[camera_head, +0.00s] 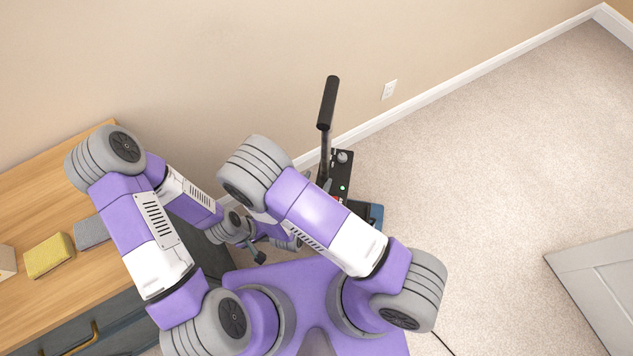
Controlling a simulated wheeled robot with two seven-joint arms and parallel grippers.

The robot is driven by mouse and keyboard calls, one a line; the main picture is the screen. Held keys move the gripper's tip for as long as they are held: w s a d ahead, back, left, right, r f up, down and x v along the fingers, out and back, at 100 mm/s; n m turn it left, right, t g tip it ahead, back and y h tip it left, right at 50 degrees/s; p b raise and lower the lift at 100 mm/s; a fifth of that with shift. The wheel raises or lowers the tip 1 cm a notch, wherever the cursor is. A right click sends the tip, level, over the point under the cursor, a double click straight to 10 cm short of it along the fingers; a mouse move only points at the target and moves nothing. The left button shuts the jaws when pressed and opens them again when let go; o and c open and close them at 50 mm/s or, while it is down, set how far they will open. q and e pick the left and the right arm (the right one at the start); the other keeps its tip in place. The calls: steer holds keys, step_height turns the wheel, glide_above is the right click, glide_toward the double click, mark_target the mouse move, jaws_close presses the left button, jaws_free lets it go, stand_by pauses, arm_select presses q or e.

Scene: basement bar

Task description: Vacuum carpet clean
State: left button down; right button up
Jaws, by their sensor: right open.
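An upright vacuum cleaner stands on the carpet by the wall, its black handle (328,103) pointing up. Its dark body (343,160) has a small green light, with a blue part low at the right. My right gripper (317,184) is open beside the vacuum's stem, partly hidden behind my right arm; I cannot tell whether it touches the vacuum. My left gripper (258,255) shows only as a small dark part between my arms, left of the vacuum, and its jaws are unclear. The beige carpet (500,170) covers the floor at the right.
A wooden-topped cabinet (40,190) with dark drawers stands at the left. A yellow block (49,256) and a grey block (91,232) lie on it. A grey panel (600,285) is at the lower right. The wall runs behind the vacuum. The carpet right of it is clear.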

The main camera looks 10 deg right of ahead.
mark_target(323, 171)
steer(key=shift+w, duration=0.1)
steer(key=b+x, duration=0.1)
steer(key=x, duration=0.6)
steer(key=shift+w+d+f+b, duration=0.15)
steer(key=shift+b, duration=0.2)
jaws_close()
stand_by(1.1)
